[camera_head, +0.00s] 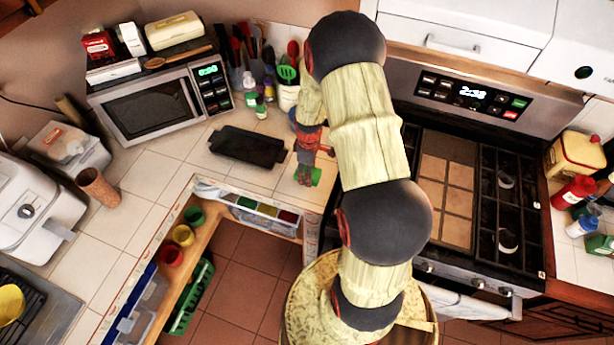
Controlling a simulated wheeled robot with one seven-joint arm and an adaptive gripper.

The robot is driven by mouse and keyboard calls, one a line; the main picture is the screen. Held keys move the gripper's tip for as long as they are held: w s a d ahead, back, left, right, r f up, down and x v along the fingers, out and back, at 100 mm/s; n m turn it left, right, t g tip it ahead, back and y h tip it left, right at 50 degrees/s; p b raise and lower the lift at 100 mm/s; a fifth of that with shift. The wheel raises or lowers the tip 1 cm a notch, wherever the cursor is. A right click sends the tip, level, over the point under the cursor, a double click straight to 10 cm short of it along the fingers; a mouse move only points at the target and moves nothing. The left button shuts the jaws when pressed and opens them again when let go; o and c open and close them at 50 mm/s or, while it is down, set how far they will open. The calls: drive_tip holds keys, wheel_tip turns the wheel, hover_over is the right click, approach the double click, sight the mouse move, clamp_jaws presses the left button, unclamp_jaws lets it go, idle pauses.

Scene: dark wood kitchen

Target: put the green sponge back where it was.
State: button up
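The green sponge (316,176) is at the counter's front edge, just left of the stove. My gripper (304,179) points down right over it, and its fingers cover part of the sponge. Green shows on both sides of the fingers. I cannot tell whether the fingers are closed on the sponge or whether the sponge rests on the tiles.
A black tray (248,146) lies left of my gripper. Bottles (250,90) and a utensil holder (288,96) stand behind. A microwave (150,104) is at the back left, the stove (446,190) at right. Bare tiles (215,170) lie around the tray.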

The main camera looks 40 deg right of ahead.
drive_tip(key=shift+w+d+f, duration=0.15)
drive_tip(key=shift+w+f, duration=0.2)
drive_tip(key=shift+f, duration=0.15)
drive_tip(key=shift+w+d+f, duration=0.15)
drive_tip(key=shift+w+f, duration=0.15)
drive_tip(key=shift+f, duration=1.6)
drive_tip(key=shift+f, duration=0.2)
drive_tip(key=o, duration=1)
drive_tip(key=shift+r, duration=0.1)
